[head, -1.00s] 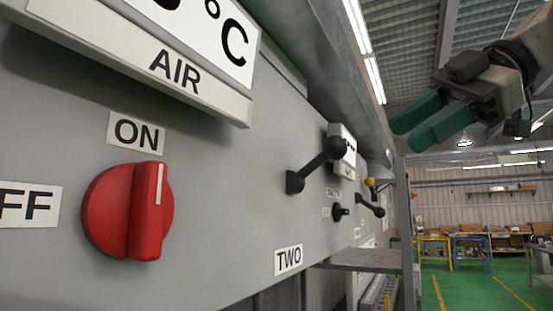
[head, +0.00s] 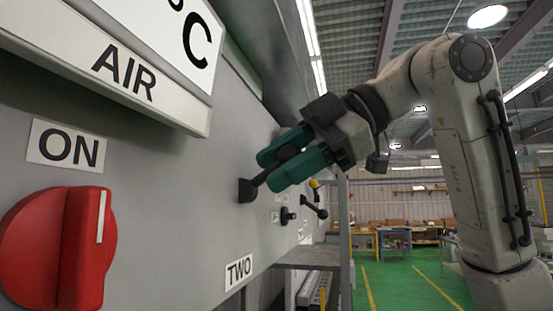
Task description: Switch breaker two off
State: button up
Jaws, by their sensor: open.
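The breaker two lever (head: 248,190) is a black handle on the grey panel, above a white "TWO" label (head: 238,271). Its arm slants up and to the right from its mount, and its ball end lies between my fingers, partly hidden. My gripper (head: 272,170) has two green fingers, one above and one below the lever's upper end. The fingers are open, and I cannot tell whether either touches the lever.
A red rotary knob (head: 65,250) sits under an "ON" label (head: 66,145) at the near left. An "AIR" display box (head: 125,75) juts out above. Smaller black levers (head: 314,207) are farther along the panel. Green floor (head: 415,285) is open to the right.

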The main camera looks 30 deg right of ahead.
jog(key=shift+w+a+f, duration=0.25)
jog(key=shift+a, duration=0.05)
grip_shut()
dwell(0.3)
